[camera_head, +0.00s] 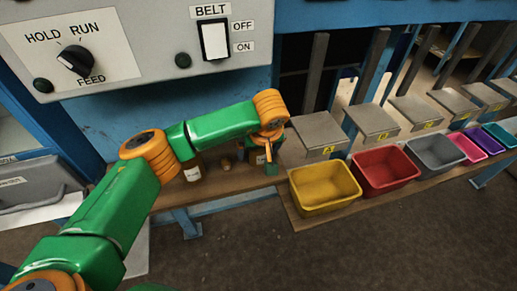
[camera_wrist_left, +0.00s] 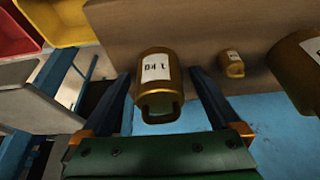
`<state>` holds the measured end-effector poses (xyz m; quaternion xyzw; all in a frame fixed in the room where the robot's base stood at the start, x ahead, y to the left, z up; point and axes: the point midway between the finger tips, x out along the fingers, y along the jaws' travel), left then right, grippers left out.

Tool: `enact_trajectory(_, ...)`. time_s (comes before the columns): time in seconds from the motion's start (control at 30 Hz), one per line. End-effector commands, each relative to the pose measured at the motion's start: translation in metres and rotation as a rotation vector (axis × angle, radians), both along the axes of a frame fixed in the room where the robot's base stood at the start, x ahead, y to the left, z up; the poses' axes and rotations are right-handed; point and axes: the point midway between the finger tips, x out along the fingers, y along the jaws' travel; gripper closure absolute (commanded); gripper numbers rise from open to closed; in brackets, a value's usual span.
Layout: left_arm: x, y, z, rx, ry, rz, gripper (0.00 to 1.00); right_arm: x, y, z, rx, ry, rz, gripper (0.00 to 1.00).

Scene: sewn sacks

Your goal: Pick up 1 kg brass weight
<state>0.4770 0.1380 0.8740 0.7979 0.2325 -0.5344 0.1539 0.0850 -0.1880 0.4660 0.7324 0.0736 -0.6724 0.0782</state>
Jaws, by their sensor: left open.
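The 1 kg brass weight (camera_wrist_left: 156,92) is a gold cylinder with a handle and a white "1 kg" label. In the left wrist view it lies between the two dark fingers of my left gripper (camera_wrist_left: 160,74), with a gap on each side. In the head view my left gripper (camera_head: 268,158) is at the wooden bench, largely hidden by my wrist, and the 1 kg weight (camera_head: 259,159) shows only partly beside it. The gripper is open. My right gripper is not in view.
A smaller brass weight (camera_wrist_left: 232,65) and a larger one (camera_wrist_left: 298,75) stand on the same bench (camera_head: 225,182). Yellow (camera_head: 325,205), red (camera_head: 385,184) and several other bins line the right. A control panel (camera_head: 140,45) is above.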

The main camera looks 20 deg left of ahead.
Motion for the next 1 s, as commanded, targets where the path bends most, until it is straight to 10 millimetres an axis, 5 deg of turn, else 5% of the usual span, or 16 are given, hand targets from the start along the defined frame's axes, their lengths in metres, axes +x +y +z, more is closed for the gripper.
enact_trajectory(0.1, 0.0, -0.0004, -0.0001, -0.001, 0.0, 0.0, 0.03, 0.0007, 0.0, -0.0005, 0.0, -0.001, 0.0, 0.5)
enact_trajectory(0.47, 0.0, -0.0005, 0.0001, -0.002, 0.0, 0.001, 1.0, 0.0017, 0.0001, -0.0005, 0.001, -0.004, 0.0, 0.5)
enact_trajectory(1.0, 0.0013, -0.0006, 0.009, -0.003, -0.006, 0.001, 1.0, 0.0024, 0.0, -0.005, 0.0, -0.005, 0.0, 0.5)
